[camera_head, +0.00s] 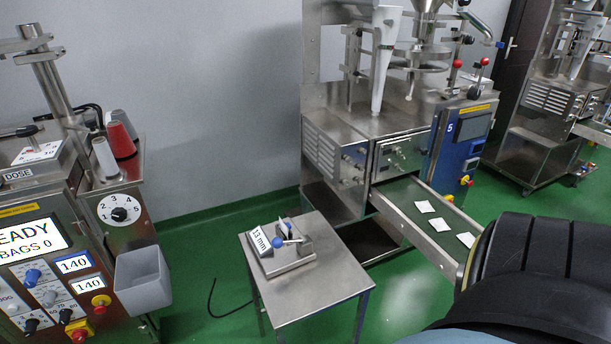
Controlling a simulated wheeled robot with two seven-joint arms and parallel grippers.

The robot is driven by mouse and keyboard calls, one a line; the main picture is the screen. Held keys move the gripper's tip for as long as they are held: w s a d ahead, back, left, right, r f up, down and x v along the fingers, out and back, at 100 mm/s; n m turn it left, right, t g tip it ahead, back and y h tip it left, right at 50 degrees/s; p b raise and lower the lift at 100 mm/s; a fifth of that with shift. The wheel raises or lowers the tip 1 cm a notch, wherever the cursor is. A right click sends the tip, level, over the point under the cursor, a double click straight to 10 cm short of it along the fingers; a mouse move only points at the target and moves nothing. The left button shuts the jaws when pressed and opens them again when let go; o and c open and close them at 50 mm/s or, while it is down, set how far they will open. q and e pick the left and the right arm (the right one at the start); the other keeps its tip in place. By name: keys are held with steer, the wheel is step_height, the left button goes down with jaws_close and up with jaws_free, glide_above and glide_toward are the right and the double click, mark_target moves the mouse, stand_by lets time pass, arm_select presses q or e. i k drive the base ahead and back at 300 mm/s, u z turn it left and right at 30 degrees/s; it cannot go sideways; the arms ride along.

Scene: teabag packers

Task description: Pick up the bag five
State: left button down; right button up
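Three small white bags lie flat on the green belt of the conveyor (408,193) that comes out of the machine marked 5 (450,128). The upper bag (424,206) is nearest the machine, the middle bag (440,224) is just below it, and the lower bag (466,239) is farthest down the belt. None of the bags shows a readable number. The near end of the conveyor is hidden behind a large black part in the lower right. Neither of my grippers is in view.
A small steel table (310,296) holds a gauge block (262,242) marked "13 mm" and a blue-knobbed lever fixture. At left, a control machine reads "READY BAGS 0", with a grey bin (143,280) on its side. Green floor lies between them. Another machine stands at far right.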

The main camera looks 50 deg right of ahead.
mark_target(284, 228)
steer(key=z, duration=1)
steer(key=i, duration=0.15)
steer(key=z, duration=0.2)
